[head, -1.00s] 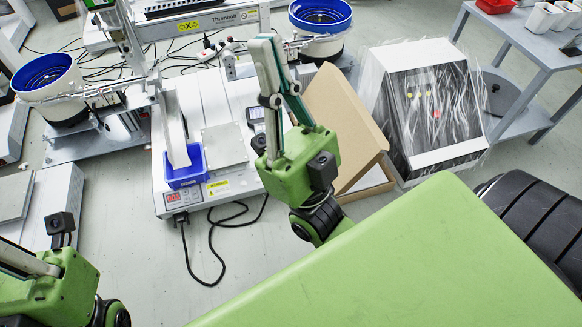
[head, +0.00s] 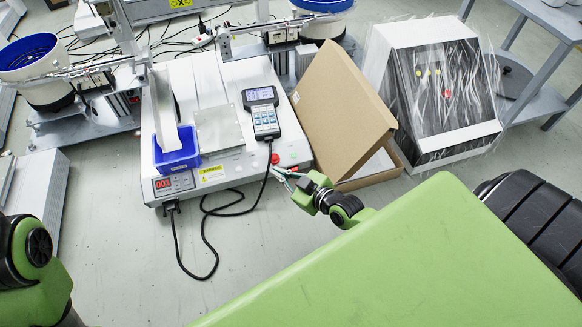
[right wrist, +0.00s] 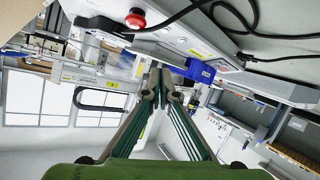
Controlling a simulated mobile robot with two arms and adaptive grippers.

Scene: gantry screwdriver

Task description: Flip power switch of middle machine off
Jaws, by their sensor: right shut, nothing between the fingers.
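The middle machine (head: 215,165) is a white box with a blue bin (head: 177,152), a handheld keypad unit (head: 263,112) and a lit red display (head: 163,184) on its front. A red button (head: 275,158) sits at its front right corner and also shows in the right wrist view (right wrist: 135,18). I cannot make out which part is the power switch. My right gripper (head: 275,171) is shut and empty, low beside that front right corner; I cannot tell if it touches. Its fingertips meet in the right wrist view (right wrist: 160,68). My left gripper is out of view.
A black cable (head: 207,235) loops on the floor before the machine. An open cardboard box (head: 340,100) stands close on the right, with a plastic-wrapped panel (head: 440,85) beyond it. A bowl feeder (head: 30,60) is at the left.

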